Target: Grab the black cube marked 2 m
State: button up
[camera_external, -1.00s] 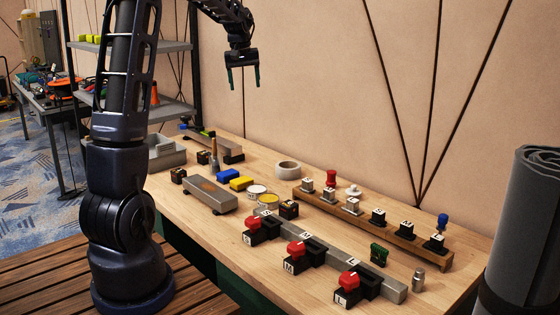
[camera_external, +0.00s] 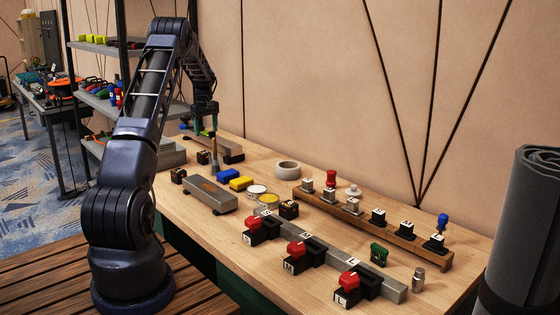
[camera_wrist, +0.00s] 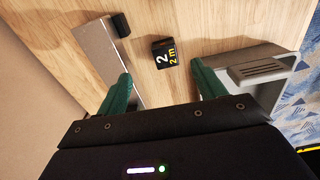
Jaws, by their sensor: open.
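The black cube marked "2 2 m" (camera_wrist: 165,52) in white and yellow lies on the wooden table in the wrist view, just ahead of my fingertips and roughly midway between them. In the external view it appears to be the small dark cube (camera_external: 203,157) near the table's far left end. My gripper (camera_wrist: 161,76) is open and empty, its two green fingers spread wider than the cube.
A grey tray (camera_wrist: 240,62) stands right of the cube in the wrist view, and a grey bar with a black block (camera_wrist: 120,25) lies left. Another dark cube (camera_external: 178,175) and a grey box (camera_external: 211,197) are nearby. A shelf unit (camera_external: 110,48) stands behind my arm.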

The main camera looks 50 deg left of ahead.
aim_at(204, 152)
jog(key=a+f, duration=0.2)
jog(key=shift+s+a+f, duration=0.1)
jog(key=shift+s+f, duration=0.25)
jog(key=shift+f, duration=0.05)
notch_tip(204, 152, down, 10)
jog(key=shift+w+a+f, duration=0.15)
jog(key=shift+f, duration=0.1)
jog(key=c, duration=1.1)
